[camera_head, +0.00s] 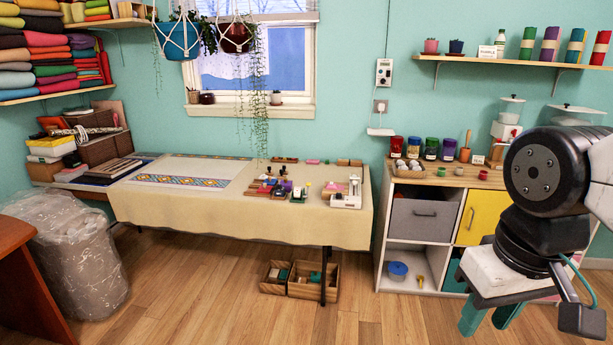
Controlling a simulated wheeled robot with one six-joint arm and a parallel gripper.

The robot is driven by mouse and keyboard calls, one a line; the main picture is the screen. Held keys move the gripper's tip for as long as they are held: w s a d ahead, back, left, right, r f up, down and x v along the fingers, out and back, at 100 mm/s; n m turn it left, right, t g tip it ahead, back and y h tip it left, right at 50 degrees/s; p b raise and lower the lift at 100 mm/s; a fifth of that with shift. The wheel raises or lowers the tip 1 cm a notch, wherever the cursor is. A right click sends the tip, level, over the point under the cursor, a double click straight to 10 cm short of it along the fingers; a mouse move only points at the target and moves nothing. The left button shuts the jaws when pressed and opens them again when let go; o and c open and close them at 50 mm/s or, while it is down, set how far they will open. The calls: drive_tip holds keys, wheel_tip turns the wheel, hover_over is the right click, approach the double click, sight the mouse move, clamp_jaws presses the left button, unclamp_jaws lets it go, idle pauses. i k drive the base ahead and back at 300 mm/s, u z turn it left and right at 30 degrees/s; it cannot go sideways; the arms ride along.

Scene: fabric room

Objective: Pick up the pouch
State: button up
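I cannot make out a pouch for certain. Several small coloured items lie on the cloth-covered table (340,222), too small here to tell whether one is a pouch. My gripper (488,318) hangs at the lower right, in front of the shelf unit. Its two teal fingers point down and stand apart, with nothing seen between them. It is well to the right of the table and apart from it. My arm hides part of the shelf unit's right side.
A white shelf unit (383,258) with a grey drawer (420,220) and a yellow door (480,218) stands right of the table. Wooden crates (306,289) sit under the table. A covered bulky bundle (75,255) stands at left. The wooden floor (215,300) in front is clear.

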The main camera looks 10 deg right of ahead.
sight(483, 175)
drive_tip(key=u, duration=0.1)
drive_tip(key=i, duration=1.85)
drive_tip(key=z, duration=1)
drive_tip(key=i, duration=1.2)
drive_tip(key=z, duration=1.35)
drive_tip(key=i, duration=0.35)
drive_tip(key=z, duration=0.05)
